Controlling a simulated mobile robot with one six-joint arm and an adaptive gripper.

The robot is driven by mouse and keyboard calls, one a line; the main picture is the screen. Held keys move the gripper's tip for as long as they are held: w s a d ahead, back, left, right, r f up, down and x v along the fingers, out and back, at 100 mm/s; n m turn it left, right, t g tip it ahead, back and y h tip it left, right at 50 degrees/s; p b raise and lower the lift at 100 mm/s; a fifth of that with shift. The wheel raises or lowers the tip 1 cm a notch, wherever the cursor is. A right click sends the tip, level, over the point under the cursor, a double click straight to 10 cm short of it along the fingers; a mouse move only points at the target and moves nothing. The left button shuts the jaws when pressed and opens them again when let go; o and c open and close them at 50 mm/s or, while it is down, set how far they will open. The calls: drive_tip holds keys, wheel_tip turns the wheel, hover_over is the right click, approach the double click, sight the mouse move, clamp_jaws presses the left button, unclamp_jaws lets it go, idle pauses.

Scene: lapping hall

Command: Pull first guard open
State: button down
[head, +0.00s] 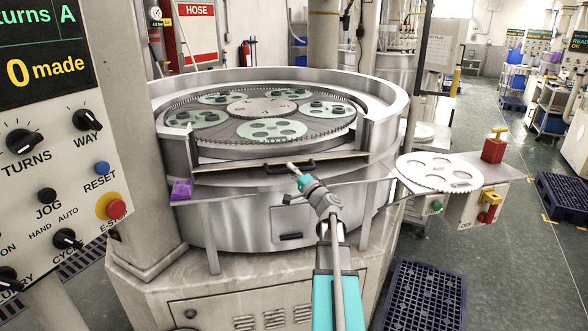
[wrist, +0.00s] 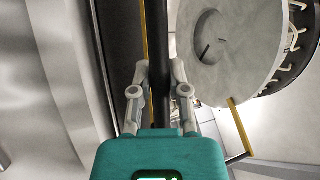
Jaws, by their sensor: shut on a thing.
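The guard (head: 225,170) is a low panel with a yellowish edge across the front gap in the rim of the round lapping machine. Its dark handle (head: 308,162) is at the middle of the front. My gripper (head: 292,166) is at this handle. In the wrist view, my gripper (wrist: 158,72) has its two grey fingers on either side of the dark handle bar (wrist: 157,40) and is shut on it. A yellow strip (wrist: 144,35) runs beside the bar. My arm hides part of the machine front below.
Toothed carriers with green discs (head: 272,130) lie on the plate behind the guard. A purple block (head: 181,189) is on the ledge at left. A white toothed disc (head: 438,172) rests on a side shelf at right. The control panel (head: 45,170) stands close at left.

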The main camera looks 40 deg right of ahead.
drive_tip(key=shift+s+a+f+b, duration=0.1)
drive_tip(key=shift+s+f+b, duration=0.05)
drive_tip(key=shift+f+b, duration=1.25)
drive_tip(key=shift+f, duration=0.2)
drive_tip(key=shift+p, duration=0.3)
drive_tip(key=c, duration=0.6)
unclamp_jaws()
drive_tip(key=s+d+f+b, duration=0.2)
drive_tip(key=s+f+b, duration=0.1)
drive_tip(key=f+b, duration=0.3)
drive_tip(key=s+d+f+b, duration=0.2)
drive_tip(key=s+f+b, duration=0.2)
drive_tip(key=f+b, duration=0.3)
drive_tip(key=shift+f+b, duration=0.3)
drive_tip(key=shift+b, duration=0.05)
idle(0.5)
idle(0.7)
